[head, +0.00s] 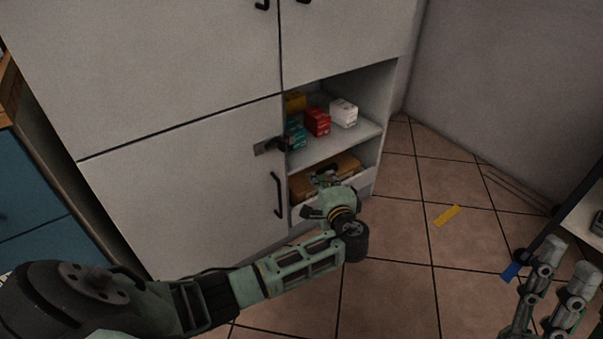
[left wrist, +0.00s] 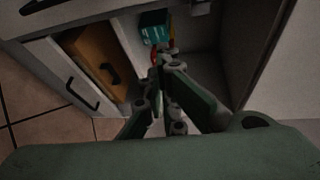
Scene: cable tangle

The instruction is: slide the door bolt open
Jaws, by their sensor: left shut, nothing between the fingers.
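The dark door bolt (head: 270,146) sits at the upper right edge of the lower left cabinet door (head: 180,185), by the open compartment. Its knob end reaches past the door's edge. My left gripper (head: 325,177) is below and to the right of the bolt, in front of the open compartment, apart from the bolt. In the left wrist view its fingers (left wrist: 163,54) are together with nothing between them. A dark metal piece at the top of that view may be the bolt; I cannot tell. My right gripper (head: 570,258) is at the lower right, fingers apart and empty.
The open compartment has a shelf with a red box (head: 317,121), a white box (head: 344,112) and teal boxes (head: 296,134). A black door handle (head: 278,194) stands below the bolt. A yellow strip (head: 447,215) lies on the tiled floor.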

